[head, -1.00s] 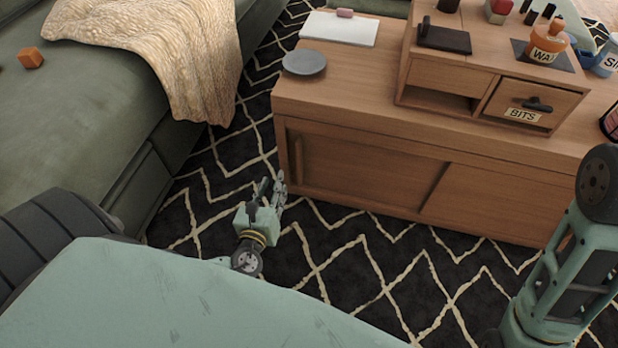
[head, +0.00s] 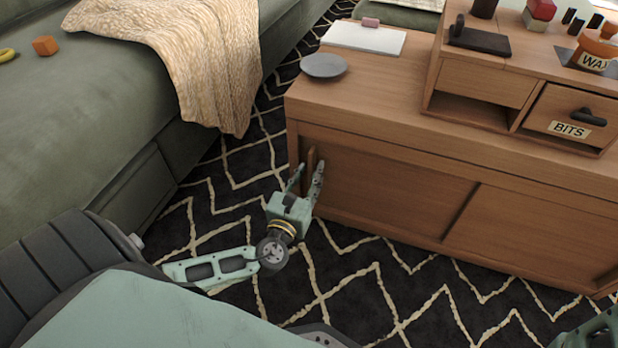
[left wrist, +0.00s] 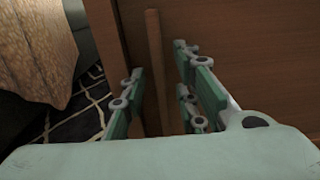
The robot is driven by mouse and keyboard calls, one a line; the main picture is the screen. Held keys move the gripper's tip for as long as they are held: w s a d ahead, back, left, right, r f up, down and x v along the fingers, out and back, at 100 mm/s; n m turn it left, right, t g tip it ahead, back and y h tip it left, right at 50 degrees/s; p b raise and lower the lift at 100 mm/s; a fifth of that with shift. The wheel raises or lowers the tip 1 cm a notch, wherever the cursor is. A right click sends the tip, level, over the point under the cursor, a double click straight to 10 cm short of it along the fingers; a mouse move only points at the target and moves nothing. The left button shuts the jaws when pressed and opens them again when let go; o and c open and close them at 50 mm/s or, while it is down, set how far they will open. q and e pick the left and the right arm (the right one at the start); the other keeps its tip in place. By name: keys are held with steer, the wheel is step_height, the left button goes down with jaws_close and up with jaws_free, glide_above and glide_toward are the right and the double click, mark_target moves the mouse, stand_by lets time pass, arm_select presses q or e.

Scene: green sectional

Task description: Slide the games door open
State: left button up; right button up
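The wooden cabinet has two sliding doors on its front, a left door (head: 390,190) and a right door (head: 540,235). No games label is readable on either. The left door has a vertical wooden handle bar (head: 311,172) near its left end; the bar also shows in the left wrist view (left wrist: 157,70). My left gripper (head: 308,178) is at this handle, fingers open, one on each side of it. In the left wrist view the fingers (left wrist: 158,95) stand apart with the bar between them; I cannot tell if they touch it. My right gripper is not seen; only part of my right arm shows.
A green sofa (head: 80,120) with a knitted throw (head: 215,60) stands at left. On the cabinet are a grey plate (head: 323,65), a white board (head: 363,38) and a drawer unit with a BITS drawer (head: 570,125). Patterned rug (head: 400,300) covers the floor.

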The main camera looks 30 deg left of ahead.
arm_select(q)
steer(key=shift+w, duration=0.1)
jaws_close()
stand_by(0.6)
